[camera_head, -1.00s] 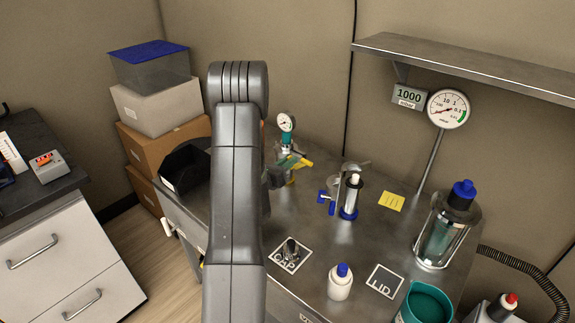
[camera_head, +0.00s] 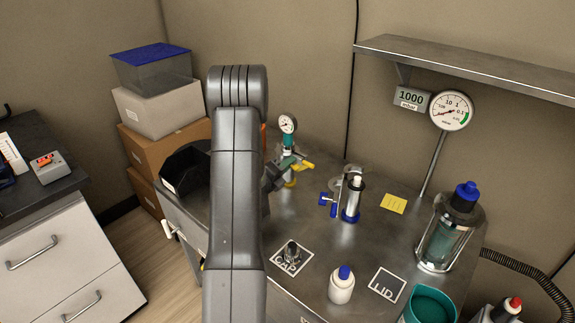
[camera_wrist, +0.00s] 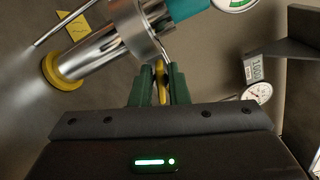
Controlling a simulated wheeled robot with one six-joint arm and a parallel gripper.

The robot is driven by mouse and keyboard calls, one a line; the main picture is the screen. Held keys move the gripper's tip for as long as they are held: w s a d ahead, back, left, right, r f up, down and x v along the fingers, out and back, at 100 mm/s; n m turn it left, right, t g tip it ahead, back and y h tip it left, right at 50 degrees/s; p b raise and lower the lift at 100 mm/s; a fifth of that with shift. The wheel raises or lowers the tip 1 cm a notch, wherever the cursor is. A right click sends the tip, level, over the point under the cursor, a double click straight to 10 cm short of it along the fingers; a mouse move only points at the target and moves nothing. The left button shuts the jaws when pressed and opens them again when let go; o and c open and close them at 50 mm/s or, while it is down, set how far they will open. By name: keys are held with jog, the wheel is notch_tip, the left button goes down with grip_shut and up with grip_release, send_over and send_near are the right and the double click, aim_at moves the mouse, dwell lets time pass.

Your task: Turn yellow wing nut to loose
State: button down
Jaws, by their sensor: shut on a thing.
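The yellow wing nut (camera_wrist: 161,82) sits between the two green fingertips in the wrist view, edge-on, beside a shiny metal collar. One yellow end of it (camera_head: 304,165) shows past my fingers in the head view. It belongs to an upright fitting (camera_head: 289,146) with a teal top, a round gauge (camera_head: 288,124) and a yellow foot (camera_wrist: 62,70). My gripper (camera_wrist: 160,78) is shut on the wing nut; in the head view it (camera_head: 287,164) is partly hidden behind my arm. The nut's thread is not visible.
A clamp stand with blue parts (camera_head: 351,203) stands just right of the fitting. A white bottle (camera_head: 341,288), a CAP mat (camera_head: 283,266), a LID mat (camera_head: 386,283) and a glass jar (camera_head: 443,240) are on the steel table. A black bin (camera_head: 186,170) is at left.

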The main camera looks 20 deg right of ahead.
jog(key=shift+n, duration=1.2)
jog(key=c, duration=1.7)
grip_release()
jog(key=shift+w+a, duration=0.1)
jog(key=shift+f, duration=0.1)
jog(key=b+v, duration=0.1)
jog(key=v, duration=1.3)
jog(key=shift+d, duration=0.25)
